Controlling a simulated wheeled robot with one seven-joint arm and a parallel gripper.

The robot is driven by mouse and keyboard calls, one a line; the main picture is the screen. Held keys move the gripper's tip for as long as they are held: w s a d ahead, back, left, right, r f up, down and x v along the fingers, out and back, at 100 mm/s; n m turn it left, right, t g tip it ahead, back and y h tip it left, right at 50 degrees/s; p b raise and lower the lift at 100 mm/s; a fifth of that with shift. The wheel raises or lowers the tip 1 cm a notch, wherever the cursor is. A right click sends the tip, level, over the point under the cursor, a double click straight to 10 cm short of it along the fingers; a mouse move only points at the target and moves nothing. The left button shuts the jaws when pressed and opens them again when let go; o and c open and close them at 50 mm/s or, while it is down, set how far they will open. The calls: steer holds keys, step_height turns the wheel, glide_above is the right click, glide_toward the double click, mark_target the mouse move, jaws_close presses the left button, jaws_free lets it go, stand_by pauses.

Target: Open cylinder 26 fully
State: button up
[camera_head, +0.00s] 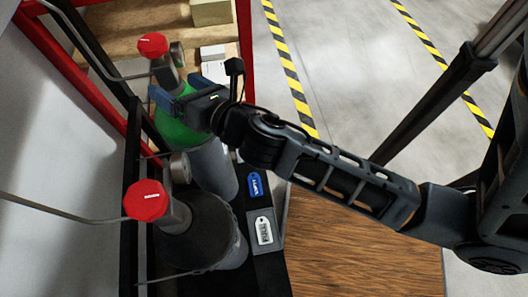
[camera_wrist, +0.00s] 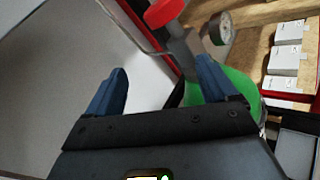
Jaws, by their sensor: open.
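Two gas cylinders stand in a rack. The far cylinder has a green shoulder (camera_head: 180,132) and a red valve knob (camera_head: 152,45); the near dark cylinder (camera_head: 205,228) has a red valve knob (camera_head: 147,200). I cannot read which is number 26. My gripper (camera_head: 172,92), with blue fingers, is open and empty just above the green shoulder, below and right of the far knob. In the wrist view, the far knob (camera_wrist: 164,12) lies beyond my open fingers (camera_wrist: 160,85), at the top, apart from them. The green shoulder (camera_wrist: 238,85) is partly behind the right finger.
A gauge (camera_wrist: 220,28) sits beside the far valve. Thin metal pipes (camera_head: 60,212) run from the valves. A blue tag (camera_head: 255,185) and a white tag (camera_head: 264,231) lie right of the cylinders. Wooden shelves with boxes (camera_head: 212,12) stand behind. Open floor (camera_head: 350,60) lies right.

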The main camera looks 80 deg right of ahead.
steer(key=s+a+f+m+y+b, duration=0.1)
steer(key=s+a+m+y, duration=0.2)
steer(key=s+a+m, duration=0.3)
steer(key=s+a+m+y+b, duration=0.1)
steer(key=s+a+m+y, duration=0.3)
steer(key=s+m, duration=0.8)
steer(key=shift+a+f+m+y, duration=0.3)
steer(key=shift+a+f+m, duration=0.1)
steer(key=shift+a+m, duration=0.85)
steer(key=shift+f+b, duration=0.1)
steer(key=shift+b, duration=0.2)
